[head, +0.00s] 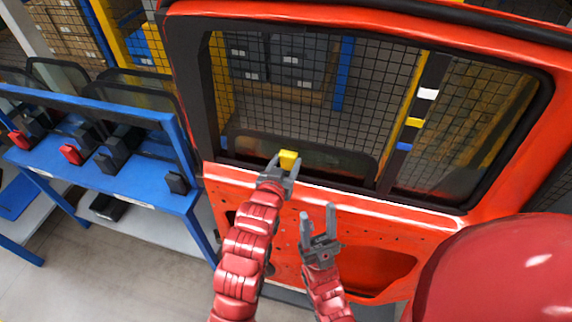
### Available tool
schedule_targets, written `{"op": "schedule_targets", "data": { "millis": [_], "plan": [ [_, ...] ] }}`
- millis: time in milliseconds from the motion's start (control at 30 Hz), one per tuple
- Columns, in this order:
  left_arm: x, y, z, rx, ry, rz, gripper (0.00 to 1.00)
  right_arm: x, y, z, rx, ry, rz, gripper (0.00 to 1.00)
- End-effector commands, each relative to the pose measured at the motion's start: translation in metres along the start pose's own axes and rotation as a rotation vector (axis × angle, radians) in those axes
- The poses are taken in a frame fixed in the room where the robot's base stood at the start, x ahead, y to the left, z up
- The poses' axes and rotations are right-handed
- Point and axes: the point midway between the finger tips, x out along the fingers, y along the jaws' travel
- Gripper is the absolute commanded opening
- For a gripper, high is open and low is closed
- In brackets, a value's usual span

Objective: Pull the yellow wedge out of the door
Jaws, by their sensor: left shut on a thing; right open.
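The yellow wedge (289,158) is small and blocky and shows at the lower edge of the door's window opening. My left gripper (284,169) is shut on it from the near side, and its fingers hide the wedge's lower part. I cannot tell whether the wedge still touches the door. The door (235,187) is a large orange-red panel with a black-framed window, standing in front of me. My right gripper (318,217) is open and empty, lower and to the right, in front of the door's lower panel.
A blue rack (150,190) with red and black parts stands left of the door. Mesh fencing and shelves with dark bins (295,68) are behind the window. A dark window post (420,110) bears white, yellow and blue marks. Grey floor (110,270) is clear at lower left.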

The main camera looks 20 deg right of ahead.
Motion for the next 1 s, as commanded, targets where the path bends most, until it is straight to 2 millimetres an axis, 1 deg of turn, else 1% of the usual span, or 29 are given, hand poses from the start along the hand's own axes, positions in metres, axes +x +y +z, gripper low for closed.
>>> {"op": "schedule_targets", "data": {
  "millis": [200, 600, 900, 1000],
  "plan": [
    [-0.003, 0.000, -0.011, 0.000, 0.004, 0.000, 0.00, 0.002, 0.000, 0.000, 0.000, 0.000, 0.000, 0.50],
    [-0.008, 0.000, -0.026, 0.000, 0.002, 0.000, 0.00, 0.004, 0.000, -0.001, 0.000, 0.000, 0.000, 0.50],
    [-0.009, 0.000, -0.027, 0.000, 0.002, 0.000, 0.00, 0.004, 0.000, -0.001, 0.000, 0.000, 0.000, 0.50],
    [-0.012, 0.000, -0.026, 0.000, 0.002, 0.000, 0.00, 0.004, 0.000, -0.001, 0.000, 0.000, 0.000, 0.50]
  ]
}}
